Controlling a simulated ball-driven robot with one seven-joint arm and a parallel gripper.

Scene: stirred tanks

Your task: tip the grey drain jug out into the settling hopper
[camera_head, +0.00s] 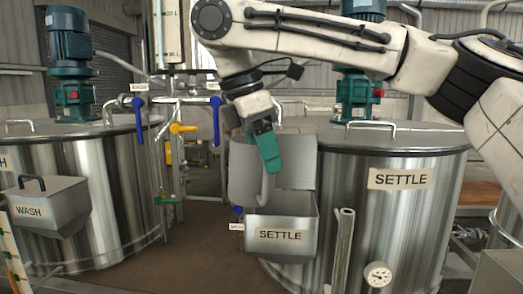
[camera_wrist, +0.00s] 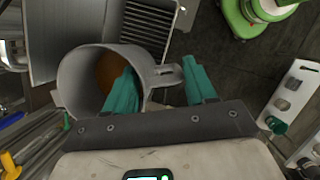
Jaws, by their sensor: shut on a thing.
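The grey drain jug (camera_head: 243,170) hangs in my gripper (camera_head: 266,150), over the left back part of the settling hopper. It looks about upright in the head view. In the wrist view the jug (camera_wrist: 72,82) shows its open mouth, with brown contents inside. My gripper's teal fingers (camera_wrist: 165,90) are shut around the jug's handle (camera_wrist: 163,75). The settling hopper (camera_head: 281,236) is a grey open box labelled SETTLE on the front of the SETTLE tank (camera_head: 395,215). The jug partly hides its left back edge; the hopper's inside is mostly hidden.
At left stands the WASH tank (camera_head: 110,190) with its own hopper (camera_head: 45,207). Pipes with blue handles (camera_head: 216,120) and a yellow handle (camera_head: 183,128) stand behind the jug. An upright metal post (camera_head: 343,245) rises right of the settling hopper. Brown floor lies open between the tanks.

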